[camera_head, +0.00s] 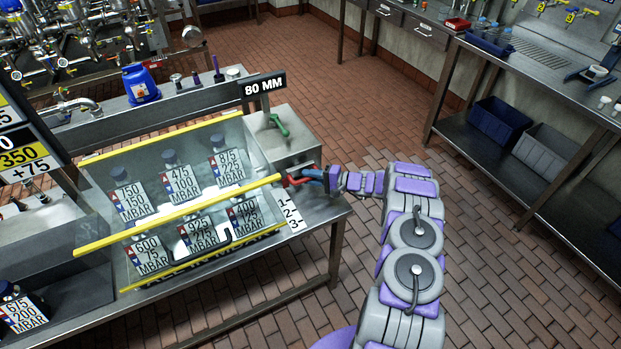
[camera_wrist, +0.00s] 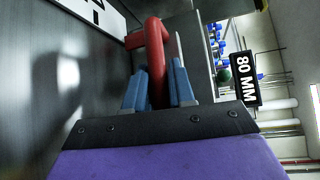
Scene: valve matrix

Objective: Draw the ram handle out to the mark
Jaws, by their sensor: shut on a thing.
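The ram handle is a red bar (camera_wrist: 155,60) with a bent end, low on the right side of a grey metal box (camera_head: 285,145) on the steel bench. My gripper (camera_head: 317,177) reaches in from the right, and its blue fingers, seen in the wrist view (camera_wrist: 158,88), are shut on the red handle. In the head view the handle (camera_head: 293,181) shows just left of the fingers. A black "80 MM" sign (camera_head: 264,86) stands above the box. A white strip numbered 1, 2, 3 (camera_head: 291,214) lies on the bench below the handle.
A clear case with yellow edges (camera_head: 180,203) holds several labelled bottles left of the handle. A blue container (camera_head: 140,84) stands behind. The brick floor right of the bench is open up to another steel table (camera_head: 540,120).

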